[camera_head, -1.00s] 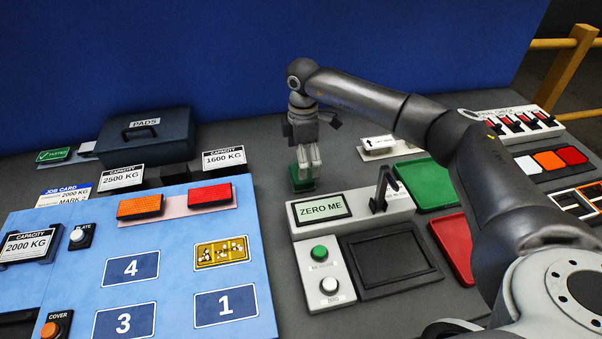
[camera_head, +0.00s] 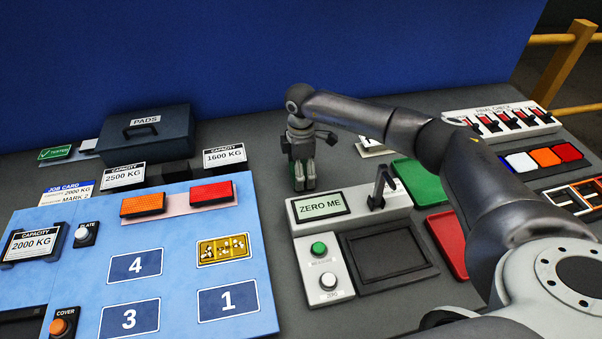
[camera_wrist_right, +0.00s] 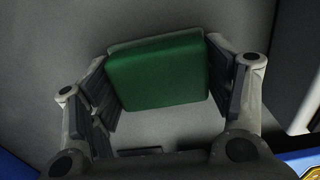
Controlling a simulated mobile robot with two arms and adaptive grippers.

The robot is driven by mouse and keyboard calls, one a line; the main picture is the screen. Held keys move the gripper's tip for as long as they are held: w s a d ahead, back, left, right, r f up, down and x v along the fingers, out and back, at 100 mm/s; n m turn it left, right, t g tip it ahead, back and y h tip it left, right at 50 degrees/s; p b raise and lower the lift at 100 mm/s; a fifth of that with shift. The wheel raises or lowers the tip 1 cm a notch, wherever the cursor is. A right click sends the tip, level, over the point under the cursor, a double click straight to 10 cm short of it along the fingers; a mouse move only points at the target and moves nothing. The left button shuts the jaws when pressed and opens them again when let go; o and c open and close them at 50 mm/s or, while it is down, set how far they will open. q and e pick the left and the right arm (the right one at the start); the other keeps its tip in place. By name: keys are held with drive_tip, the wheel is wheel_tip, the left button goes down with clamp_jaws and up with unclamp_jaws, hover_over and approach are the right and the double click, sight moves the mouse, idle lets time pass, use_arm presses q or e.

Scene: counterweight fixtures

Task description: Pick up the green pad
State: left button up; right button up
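The green pad (camera_wrist_right: 158,75) lies between the two fingers of my right gripper in the right wrist view. Both fingers stand close along its sides, and I cannot tell whether they press on it. In the head view my right gripper (camera_head: 304,182) points down at the grey bench behind the zero panel, with its fingertips at bench level. Only a little of the green pad shows between the fingers there; the rest is hidden. My left gripper is not in view.
The grey panel reading ZERO ME (camera_head: 322,207), with its lever (camera_head: 380,188), stands just in front of my right gripper. Green (camera_head: 415,180) and red (camera_head: 450,240) trays lie to the right. A PADS case (camera_head: 147,137) and capacity blocks stand left.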

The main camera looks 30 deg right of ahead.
drive_tip(key=c, duration=0.4)
drive_tip(key=shift+r, duration=0.5)
wheel_tip(320, 180, up, 2)
drive_tip(key=shift+r+b, duration=0.15)
drive_tip(key=shift+b, duration=0.2)
drive_tip(key=s+r+b, duration=0.1)
drive_tip(key=s+r, duration=0.2)
drive_tip(key=s, duration=0.1)
drive_tip(key=s+a+r+b, duration=0.1)
drive_tip(key=s+r, duration=0.2)
drive_tip(key=s, duration=0.1)
drive_tip(key=s+r+b, duration=0.1)
drive_tip(key=s+r, duration=0.2)
drive_tip(key=s, duration=0.1)
drive_tip(key=shift+s+a+b, duration=0.15)
drive_tip(key=shift+a+b, duration=0.05)
drive_tip(key=shift+b, duration=0.2)
drive_tip(key=shift+s+a+r, duration=0.1)
drive_tip(key=shift+s+r, duration=0.3)
drive_tip(key=shift+s, duration=0.45)
